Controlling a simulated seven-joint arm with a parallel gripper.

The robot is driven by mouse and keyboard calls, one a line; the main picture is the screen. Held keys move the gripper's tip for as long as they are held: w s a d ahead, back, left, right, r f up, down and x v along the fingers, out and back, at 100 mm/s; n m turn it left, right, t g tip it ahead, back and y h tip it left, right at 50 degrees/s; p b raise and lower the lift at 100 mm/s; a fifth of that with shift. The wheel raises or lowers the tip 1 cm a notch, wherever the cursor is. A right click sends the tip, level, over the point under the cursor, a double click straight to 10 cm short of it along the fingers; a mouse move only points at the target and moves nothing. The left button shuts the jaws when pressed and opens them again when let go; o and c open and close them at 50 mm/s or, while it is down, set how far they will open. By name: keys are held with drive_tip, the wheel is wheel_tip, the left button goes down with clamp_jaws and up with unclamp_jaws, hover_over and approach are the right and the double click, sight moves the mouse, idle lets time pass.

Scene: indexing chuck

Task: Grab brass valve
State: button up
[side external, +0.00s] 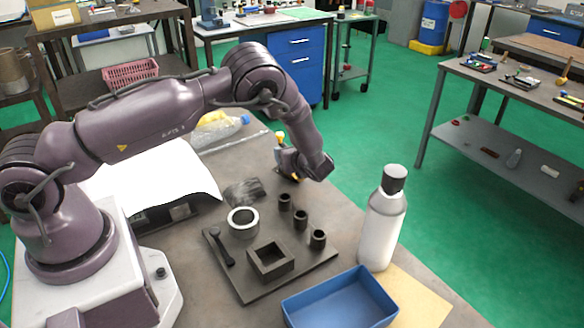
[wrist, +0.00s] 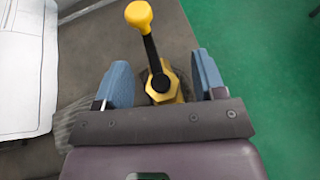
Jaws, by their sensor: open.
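The brass valve (wrist: 166,92) has a gold body and a black lever with a yellow knob at its end. In the wrist view it is between the two blue fingers of my gripper (wrist: 163,80), with a gap on each side. The lever reaches up past the fingertips, away from the wrist. In the side view my gripper (side external: 285,162) is low at the table's far right edge. The valve's yellow knob (side external: 280,136) shows there; most of its body is hidden by the gripper. My gripper is open and holds nothing.
A dark fixture plate (side external: 245,287) with a white-rimmed ring (side external: 243,221), square socket (side external: 270,261) and several black posts is in front. A white bottle (side external: 381,228) and blue bin (side external: 340,303) stand nearby.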

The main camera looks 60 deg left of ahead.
drive_tip(key=c, duration=1)
clamp_jaws()
drive_tip(key=shift+r, duration=0.15)
